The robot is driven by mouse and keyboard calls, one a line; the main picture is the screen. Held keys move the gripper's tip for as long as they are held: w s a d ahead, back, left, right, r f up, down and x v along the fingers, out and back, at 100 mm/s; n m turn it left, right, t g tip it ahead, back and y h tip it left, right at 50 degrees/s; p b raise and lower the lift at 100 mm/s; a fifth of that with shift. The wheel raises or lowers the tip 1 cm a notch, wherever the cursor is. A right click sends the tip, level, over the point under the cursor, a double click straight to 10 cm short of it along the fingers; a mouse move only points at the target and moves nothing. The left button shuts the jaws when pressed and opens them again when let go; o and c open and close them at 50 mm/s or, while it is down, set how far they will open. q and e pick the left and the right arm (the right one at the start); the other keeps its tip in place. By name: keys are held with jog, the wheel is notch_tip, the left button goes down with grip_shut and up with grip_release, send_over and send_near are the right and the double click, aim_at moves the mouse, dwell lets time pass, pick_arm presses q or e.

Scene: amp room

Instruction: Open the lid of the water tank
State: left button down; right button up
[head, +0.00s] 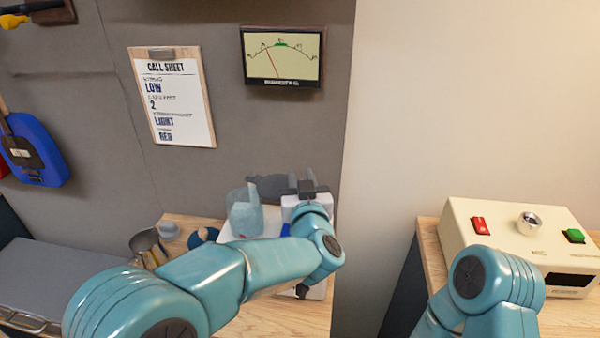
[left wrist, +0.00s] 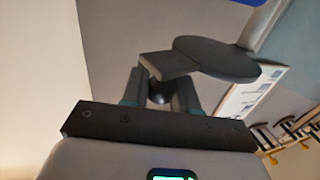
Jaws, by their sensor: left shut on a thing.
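The water tank (head: 243,212) is a translucent blue vessel on a white base on the wooden shelf. Its dark grey round lid (head: 266,186) shows beside and above its right rim, and is seen large in the left wrist view (left wrist: 220,60). A flat tab (left wrist: 168,65) sticks out from the lid. My left gripper (head: 307,184) is right of the tank, its fingers (left wrist: 158,90) closed around a small dark round knob below the tab. My forearm hides part of the tank's base. My right arm shows at lower right; its gripper is outside the view.
A metal scoop-like cup (head: 146,242) and small items stand left of the tank. A cream box (head: 510,240) with red and green buttons sits on the right table. A humidity gauge (head: 283,57) and call sheet (head: 177,95) hang on the wall behind.

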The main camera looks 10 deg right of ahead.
pick_arm(q)
jog(key=shift+w+d+n+y+p, duration=0.35)
jog(key=shift+w+n+y+p, duration=0.3)
jog(key=shift+y, duration=0.25)
pick_arm(e)
jog(key=shift+w+d+r, duration=0.15)
jog(key=shift+w+r, duration=0.05)
jog(key=shift+r, duration=0.3)
jog(key=shift+w+d+r, duration=0.1)
jog(key=shift+w+r, duration=0.1)
jog(key=shift+r, duration=0.25)
pick_arm(q)
jog(key=c, duration=0.9)
grip_release()
jog(key=shift+a, duration=0.1)
jog(key=shift+c, duration=0.2)
pick_arm(e)
jog(key=shift+a, duration=0.15)
pick_arm(q)
notch_tip(320, 180, up, 20)
jog(key=p, duration=0.3)
pick_arm(e)
notch_tip(320, 180, up, 3)
jog(key=shift+r, duration=0.1)
